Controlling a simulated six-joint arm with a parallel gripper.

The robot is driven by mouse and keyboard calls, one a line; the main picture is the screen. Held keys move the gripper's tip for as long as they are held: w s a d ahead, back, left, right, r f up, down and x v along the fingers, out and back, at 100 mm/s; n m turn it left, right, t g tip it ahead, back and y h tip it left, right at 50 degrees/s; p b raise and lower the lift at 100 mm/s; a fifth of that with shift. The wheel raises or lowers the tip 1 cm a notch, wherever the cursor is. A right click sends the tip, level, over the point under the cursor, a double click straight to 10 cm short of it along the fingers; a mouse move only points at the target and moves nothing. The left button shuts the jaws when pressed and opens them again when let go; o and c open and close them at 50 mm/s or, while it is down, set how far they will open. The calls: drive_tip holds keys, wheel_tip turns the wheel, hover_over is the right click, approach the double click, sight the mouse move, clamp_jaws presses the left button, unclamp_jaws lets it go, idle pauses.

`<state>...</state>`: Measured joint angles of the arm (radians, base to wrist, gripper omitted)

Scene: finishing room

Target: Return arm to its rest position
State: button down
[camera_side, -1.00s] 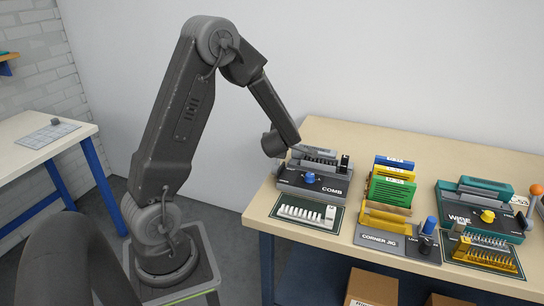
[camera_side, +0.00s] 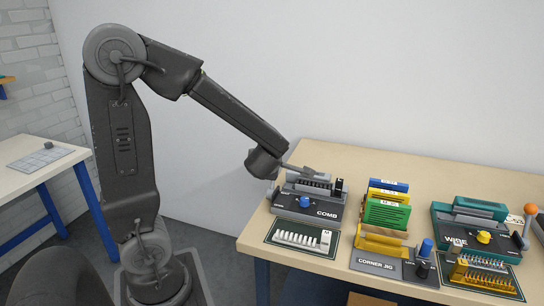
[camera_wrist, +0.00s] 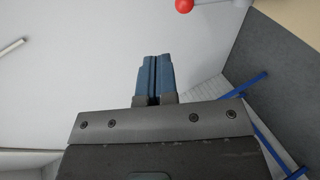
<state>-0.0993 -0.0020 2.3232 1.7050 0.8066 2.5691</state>
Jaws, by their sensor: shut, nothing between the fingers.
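My gripper (camera_side: 316,172) extends to the right from the wrist and overlaps the back of the grey comb machine (camera_side: 326,214) in the side view. I cannot tell how far above or behind the machine it is. In the wrist view, the blue fingers of my gripper (camera_wrist: 153,76) lie together, shut and empty. The forearm slopes down to the right from a raised elbow.
The wooden bench (camera_side: 400,160) also carries a corner jig (camera_side: 378,265) with coloured books, and a green wire machine (camera_side: 456,240). A second table (camera_side: 25,185) stands left. A red ball (camera_wrist: 185,5) shows in the wrist view. Open wall lies above the bench.

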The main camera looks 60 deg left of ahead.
drive_tip(key=s+d+r+m+h, duration=0.1)
drive_tip(key=s+d+m+h, duration=0.2)
drive_tip(key=d+m, duration=0.4)
drive_tip(key=s+d+r+m+g+h, duration=0.1)
drive_tip(key=s+d+r+m+h, duration=0.1)
drive_tip(key=s+d+m+h, duration=0.2)
drive_tip(key=s+d+r+m+h, duration=0.2)
drive_tip(key=s+d+m+h, duration=0.2)
drive_tip(key=d+m, duration=0.6)
drive_tip(key=s+m, duration=0.2)
drive_tip(key=m, duration=0.5)
drive_tip(key=shift+r+g, duration=0.25)
drive_tip(key=shift+g, duration=0.05)
